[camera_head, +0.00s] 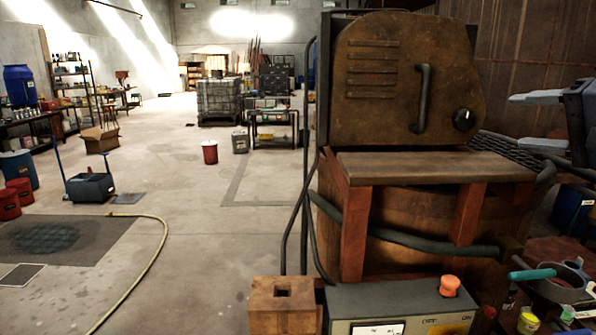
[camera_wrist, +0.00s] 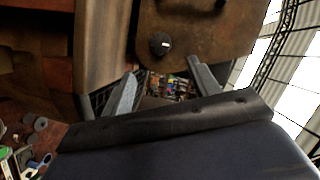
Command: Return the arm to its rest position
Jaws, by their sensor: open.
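My gripper (camera_head: 516,120) is at the right edge of the head view, raised beside the rusty machine. Its two pale grey fingers point left and stand apart, with nothing between them. In the wrist view my gripper (camera_wrist: 161,68) also shows open and empty, in front of the machine's rusty panel. The rusty brown machine housing (camera_head: 385,85) has a dark handle and a black knob (camera_head: 464,120). The knob also shows in the wrist view (camera_wrist: 160,44). Most of my arm is out of the head view.
A wooden vat with a plank top (camera_head: 430,165) stands below the housing, with hoses around it. A control box (camera_head: 400,305) with an orange button is in front. A cluttered red surface (camera_head: 545,250) is at lower right. Open concrete floor (camera_head: 190,240) lies left.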

